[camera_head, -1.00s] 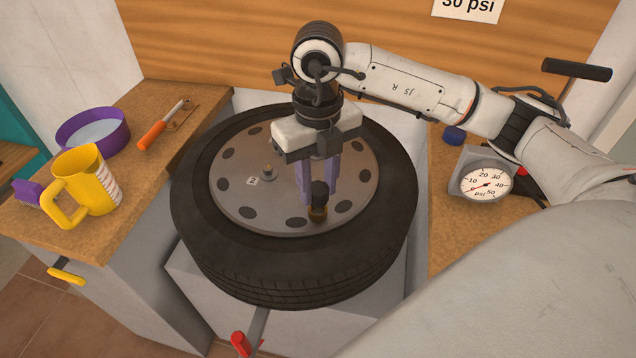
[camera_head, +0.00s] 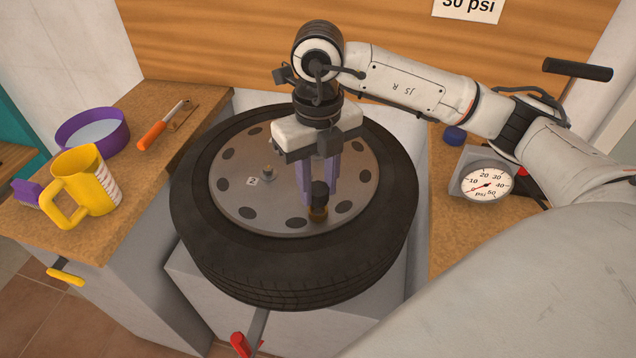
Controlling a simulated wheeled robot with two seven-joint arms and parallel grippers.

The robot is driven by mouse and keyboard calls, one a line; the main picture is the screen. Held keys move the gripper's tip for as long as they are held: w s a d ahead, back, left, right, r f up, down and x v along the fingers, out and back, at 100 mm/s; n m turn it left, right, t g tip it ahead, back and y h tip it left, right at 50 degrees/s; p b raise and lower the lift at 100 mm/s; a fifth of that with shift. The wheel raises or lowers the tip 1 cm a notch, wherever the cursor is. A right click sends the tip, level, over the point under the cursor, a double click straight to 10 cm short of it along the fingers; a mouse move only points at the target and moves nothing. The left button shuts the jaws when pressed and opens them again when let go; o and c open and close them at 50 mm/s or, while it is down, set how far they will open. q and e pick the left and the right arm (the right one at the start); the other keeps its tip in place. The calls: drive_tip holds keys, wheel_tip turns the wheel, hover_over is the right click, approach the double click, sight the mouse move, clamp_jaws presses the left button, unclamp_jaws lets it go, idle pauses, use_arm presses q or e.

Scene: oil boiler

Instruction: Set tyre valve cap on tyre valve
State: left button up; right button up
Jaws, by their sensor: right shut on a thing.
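The tyre (camera_head: 205,225) lies flat on a grey stand, with a grey metal disc (camera_head: 235,200) in its middle. A dark cap (camera_head: 319,190) sits at the top of the brass tyre valve (camera_head: 317,214), near the front edge of the disc. My right gripper (camera_head: 319,188) points straight down from above, its purple fingers shut on the cap. Whether the cap is seated on the valve or just touches it, I cannot tell. My left gripper is not in view.
A pressure gauge (camera_head: 487,183) and a blue cap-like object (camera_head: 454,135) are on the right bench. The left bench holds a yellow jug (camera_head: 88,185), a purple bowl (camera_head: 92,130), an orange-handled tool (camera_head: 153,134) and a purple brush (camera_head: 27,194). A red-tipped lever (camera_head: 240,343) juts out in front.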

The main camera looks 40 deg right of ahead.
drive_tip(key=shift+f, duration=0.2)
drive_tip(key=shift+f+b, duration=0.95)
drive_tip(key=shift+f, duration=0.05)
drive_tip(key=o, duration=1.1)
drive_tip(key=shift+o, duration=0.2)
